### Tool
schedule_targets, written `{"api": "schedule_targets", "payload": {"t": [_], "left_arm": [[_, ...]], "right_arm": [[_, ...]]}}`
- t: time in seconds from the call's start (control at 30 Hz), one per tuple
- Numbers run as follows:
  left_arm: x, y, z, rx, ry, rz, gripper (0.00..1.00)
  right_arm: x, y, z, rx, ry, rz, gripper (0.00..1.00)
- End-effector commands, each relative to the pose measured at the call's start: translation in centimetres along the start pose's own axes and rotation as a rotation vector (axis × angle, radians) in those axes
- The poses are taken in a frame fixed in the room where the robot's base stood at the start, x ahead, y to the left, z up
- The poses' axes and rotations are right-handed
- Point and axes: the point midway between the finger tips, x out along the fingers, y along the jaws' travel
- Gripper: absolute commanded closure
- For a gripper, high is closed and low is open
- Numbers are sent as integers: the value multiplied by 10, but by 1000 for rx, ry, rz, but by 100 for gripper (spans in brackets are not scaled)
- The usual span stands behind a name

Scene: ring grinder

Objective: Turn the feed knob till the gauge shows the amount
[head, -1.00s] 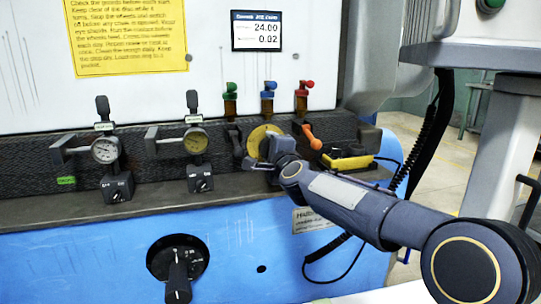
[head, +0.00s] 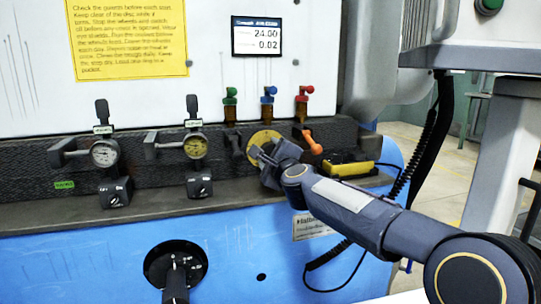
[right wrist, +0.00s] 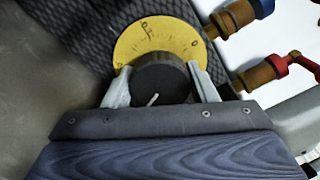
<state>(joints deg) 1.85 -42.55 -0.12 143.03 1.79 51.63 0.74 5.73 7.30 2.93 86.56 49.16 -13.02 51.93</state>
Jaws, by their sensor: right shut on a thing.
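The feed knob (right wrist: 160,82) is a dark round knob with a white mark, in front of a yellow scale disc (right wrist: 150,38). In the head view the yellow disc (head: 264,138) shows on the dark machine front. My right gripper (head: 262,156) is at it; in the right wrist view its two fingers (right wrist: 160,88) are shut on the knob's sides. Two round dial gauges, a white-faced one (head: 104,153) and a yellowish one (head: 195,146), stand left of it; their needles are too small to read. My left gripper is out of view.
A job card (head: 256,36) reads 24.00 and 0.02. Green, blue and red valves (head: 302,102) and an orange-tipped lever (head: 312,142) are close to the knob. A yellow-and-black object (head: 348,168) lies right of it. A black rotary switch (head: 176,268) sits on the blue front below.

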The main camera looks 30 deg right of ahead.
Motion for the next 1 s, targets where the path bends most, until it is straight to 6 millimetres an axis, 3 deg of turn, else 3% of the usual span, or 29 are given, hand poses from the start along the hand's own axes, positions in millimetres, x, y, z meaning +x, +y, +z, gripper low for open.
{"api": "schedule_targets", "payload": {"t": [0.2, 0.23, 0.4, 0.73, 1.0], "left_arm": [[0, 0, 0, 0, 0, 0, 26], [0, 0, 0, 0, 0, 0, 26], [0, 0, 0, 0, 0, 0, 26], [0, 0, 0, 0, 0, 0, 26], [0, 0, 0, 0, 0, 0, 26]], "right_arm": [[0, 0, -1, -1, 2, 0, 70], [0, 0, -1, -1, 2, 0, 46], [0, 0, -1, -2, 2, 0, 26], [-4, 0, 0, -2, 0, 0, 26], [-48, -1, 0, -2, -1, -1, 26]]}}
